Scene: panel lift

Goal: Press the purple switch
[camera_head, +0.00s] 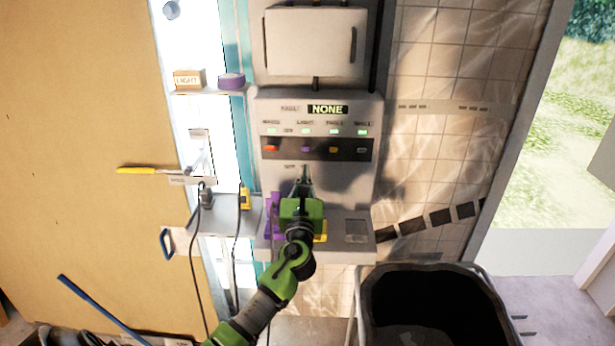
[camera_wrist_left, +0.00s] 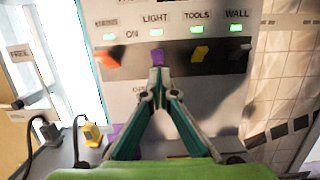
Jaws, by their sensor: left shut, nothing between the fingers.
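The grey wall panel (camera_head: 349,107) has a dark strip (camera_head: 346,150) with a row of small coloured switches. The purple switch (camera_head: 305,149) is second from the left, under the LIGHT label; it also shows in the left wrist view (camera_wrist_left: 157,56). My left gripper (camera_head: 305,170) is shut and empty. Its fingers point at the panel just below the purple switch. In the left wrist view, the fingertips (camera_wrist_left: 156,75) reach the lower edge of the switch in the picture; I cannot tell whether they touch it. My right gripper is not in view.
An orange-red switch (camera_head: 271,148) and a yellow switch (camera_head: 333,149) flank the purple one. A ledge (camera_head: 356,230) with purple and yellow things juts out below the panel. A black bin (camera_head: 430,300) stands at the lower right. Cables hang at the left.

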